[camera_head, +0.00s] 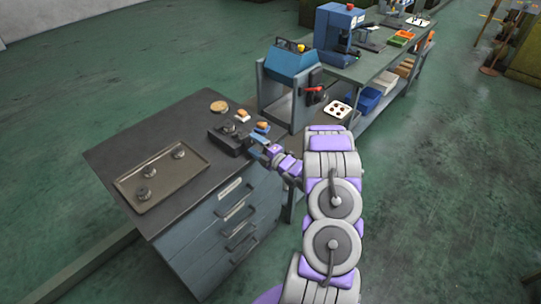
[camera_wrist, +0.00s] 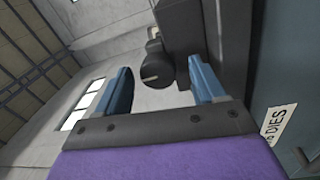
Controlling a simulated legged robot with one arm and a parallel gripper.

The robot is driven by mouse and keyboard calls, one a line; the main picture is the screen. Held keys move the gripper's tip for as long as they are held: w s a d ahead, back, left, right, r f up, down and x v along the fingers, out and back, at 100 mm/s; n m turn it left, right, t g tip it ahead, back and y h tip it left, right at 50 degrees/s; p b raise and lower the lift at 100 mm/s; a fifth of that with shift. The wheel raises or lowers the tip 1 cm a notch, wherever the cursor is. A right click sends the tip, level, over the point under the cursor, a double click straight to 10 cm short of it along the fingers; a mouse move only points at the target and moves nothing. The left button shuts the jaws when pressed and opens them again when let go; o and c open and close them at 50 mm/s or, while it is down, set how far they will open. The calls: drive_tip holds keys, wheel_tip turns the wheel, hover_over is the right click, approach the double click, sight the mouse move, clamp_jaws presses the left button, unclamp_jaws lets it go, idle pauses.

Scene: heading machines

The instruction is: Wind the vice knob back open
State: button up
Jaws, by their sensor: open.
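The dark vice (camera_head: 230,140) sits on the bench top near its right edge in the head view. In the wrist view its dark body (camera_wrist: 182,28) is at the top, and the round dark knob (camera_wrist: 156,66) with a thin pale bar sticks out toward me. My gripper (camera_wrist: 160,72) is open, with one blue finger on each side of the knob. Gaps show between the knob and both fingers, and I see no contact. In the head view my gripper (camera_head: 262,147) is beside the vice, and the knob is too small or hidden to make out.
A tray (camera_head: 136,205) with several metal parts lies on the bench top (camera_head: 150,128). A round wooden disc (camera_head: 219,106) and small brown pieces (camera_head: 243,114) lie behind the vice. Drawers (camera_head: 236,215) are below. A blue machine (camera_head: 290,68) stands behind the bench.

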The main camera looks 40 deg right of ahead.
drive_tip(key=s+d+f+p, duration=0.1)
drive_tip(key=s, duration=1.5)
drive_tip(key=shift+s+d, duration=0.15)
drive_tip(key=shift+s, duration=0.1)
drive_tip(key=shift+w, duration=0.1)
